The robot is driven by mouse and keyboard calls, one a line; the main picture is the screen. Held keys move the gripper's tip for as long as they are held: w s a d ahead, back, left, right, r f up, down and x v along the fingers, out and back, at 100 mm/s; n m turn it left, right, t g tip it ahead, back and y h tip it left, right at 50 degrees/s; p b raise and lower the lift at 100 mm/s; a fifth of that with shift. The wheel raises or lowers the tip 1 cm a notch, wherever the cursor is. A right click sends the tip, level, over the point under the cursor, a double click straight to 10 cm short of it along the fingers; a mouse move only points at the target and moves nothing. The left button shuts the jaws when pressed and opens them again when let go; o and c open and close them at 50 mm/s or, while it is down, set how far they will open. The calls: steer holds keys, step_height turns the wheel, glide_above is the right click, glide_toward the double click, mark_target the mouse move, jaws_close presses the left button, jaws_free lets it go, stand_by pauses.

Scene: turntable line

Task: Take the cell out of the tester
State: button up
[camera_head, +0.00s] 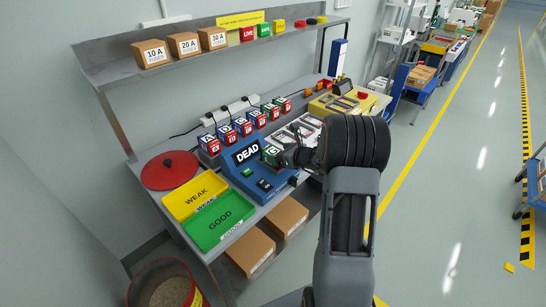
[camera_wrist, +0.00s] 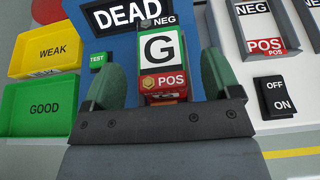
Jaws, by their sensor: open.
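The blue tester (camera_head: 243,160) stands on the bench with DEAD on its display; in the wrist view its blue panel (camera_wrist: 124,46) fills the top middle. The cell marked G (camera_wrist: 161,48), green, white and red, sits at the tester's right side, with NEG above it and its POS end towards me. It also shows in the head view (camera_head: 271,152), partly hidden by my gripper. My gripper (camera_wrist: 162,78) is open, with one green-padded finger on each side of the cell.
A yellow WEAK tray (camera_head: 194,192) and a green GOOD tray (camera_head: 220,222) lie left of the tester. Several lettered cells (camera_head: 243,127) stand in a row behind it. A grey-white unit with NEG and POS marks (camera_wrist: 262,60) is close on the right.

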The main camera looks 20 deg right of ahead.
steer(key=shift+x, duration=1.3)
steer(key=shift+r, duration=0.1)
steer(key=c, duration=1.4)
